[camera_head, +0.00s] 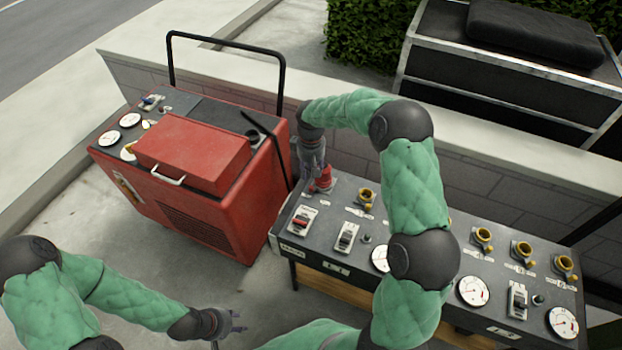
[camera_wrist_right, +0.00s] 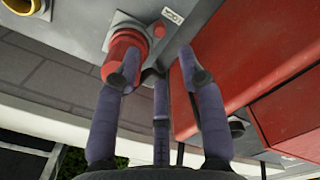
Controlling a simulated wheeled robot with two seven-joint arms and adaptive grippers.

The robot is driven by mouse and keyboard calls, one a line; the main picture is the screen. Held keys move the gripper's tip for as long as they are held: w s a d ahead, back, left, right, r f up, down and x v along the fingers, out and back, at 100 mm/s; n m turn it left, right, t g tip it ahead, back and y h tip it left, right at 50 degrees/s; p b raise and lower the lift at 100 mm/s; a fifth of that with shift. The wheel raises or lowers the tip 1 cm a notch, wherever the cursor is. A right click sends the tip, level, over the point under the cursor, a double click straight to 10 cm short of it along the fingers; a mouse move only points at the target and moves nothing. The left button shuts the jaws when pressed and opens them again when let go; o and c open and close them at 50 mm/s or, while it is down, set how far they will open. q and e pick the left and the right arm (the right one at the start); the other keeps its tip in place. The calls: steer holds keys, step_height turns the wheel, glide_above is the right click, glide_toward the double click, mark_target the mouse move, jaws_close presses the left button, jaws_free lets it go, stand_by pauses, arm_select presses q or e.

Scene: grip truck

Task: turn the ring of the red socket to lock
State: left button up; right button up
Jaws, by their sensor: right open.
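The red socket (camera_head: 323,180) sits at the left end of the dark control panel (camera_head: 335,262). In the right wrist view the red socket (camera_wrist_right: 124,48) shows its round ring, with a label (camera_wrist_right: 172,15) beside it. My right gripper (camera_head: 316,172) is just behind and above the socket. Its fingers (camera_wrist_right: 160,75) are apart, and one finger overlaps the socket in the wrist view; whether it touches cannot be told. My left gripper (camera_head: 240,321) is low in the picture, away from the panel, its fingers apart and empty.
A red machine (camera_head: 195,155) with a black handle stands left of the panel. Yellow sockets (camera_head: 483,238), switches (camera_head: 347,236) and dials (camera_head: 473,291) fill the panel. A low wall (camera_head: 480,185) runs behind. Bare paving lies between the left gripper and the red machine.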

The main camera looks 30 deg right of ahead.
steer(key=shift+r, duration=1.6)
